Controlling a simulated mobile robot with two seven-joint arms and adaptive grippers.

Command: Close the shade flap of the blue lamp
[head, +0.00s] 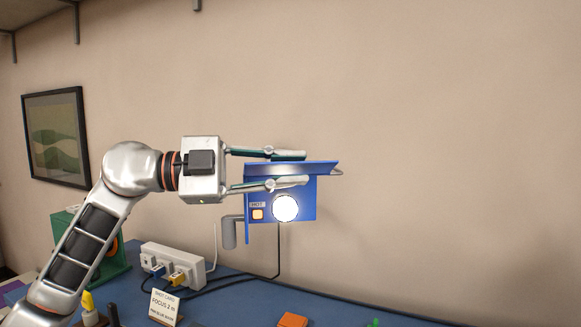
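The blue lamp (305,206) stands near the middle of the head view, with a lit round white lens and an orange square under a "HOT" label on its face. Its shade flap (322,167) is a blue plate along the top, sticking out above the lens, which is uncovered. A small grey tab shows at the flap's right end. My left gripper (302,168) reaches in from the left with its fingers apart, one appearing above the flap and one in front of the lamp's upper face. I cannot tell whether either finger touches it. My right gripper is out of view.
A white power strip (158,256) with plugs and cables sits on the blue surface at lower left, behind a small card (164,307). An orange object (292,320) lies at the bottom edge. The wall right of the lamp is bare.

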